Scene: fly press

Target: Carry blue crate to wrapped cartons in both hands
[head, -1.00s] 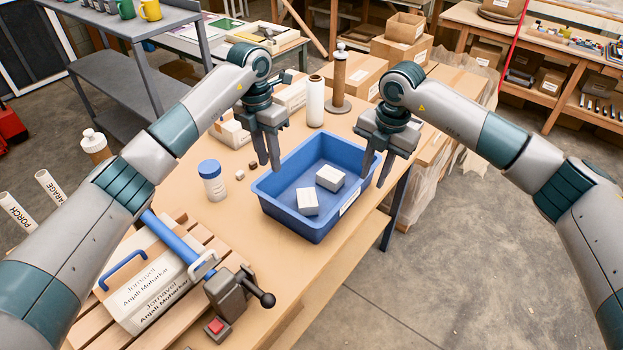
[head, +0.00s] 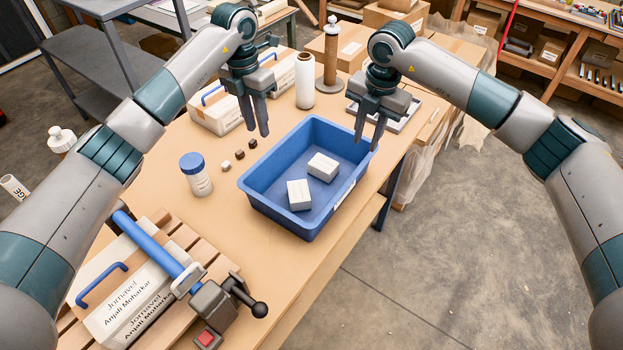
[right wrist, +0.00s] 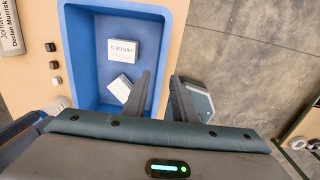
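The blue crate (head: 268,205) stands upright on the wooden table, holding two small white boxes (head: 323,166) (head: 299,194). It also shows in the right wrist view (right wrist: 84,60). My left gripper (head: 256,132) is open and empty at the crate's far-left side, apparently above the rim. My right gripper (head: 368,145) is open at the crate's right corner. In the right wrist view its fingers (right wrist: 160,98) stand apart near the crate's right wall; I cannot tell whether they touch it. The wrapped cartons (head: 435,125) stand behind the table to the right, partly hidden by my right arm.
A blue-lidded jar (head: 196,174), small cubes (head: 239,154), a white roll (head: 305,80) and a brown spindle (head: 330,60) stand around the crate. A press with a black knob (head: 225,300) is at the table's near left. Open floor (head: 460,240) lies to the right.

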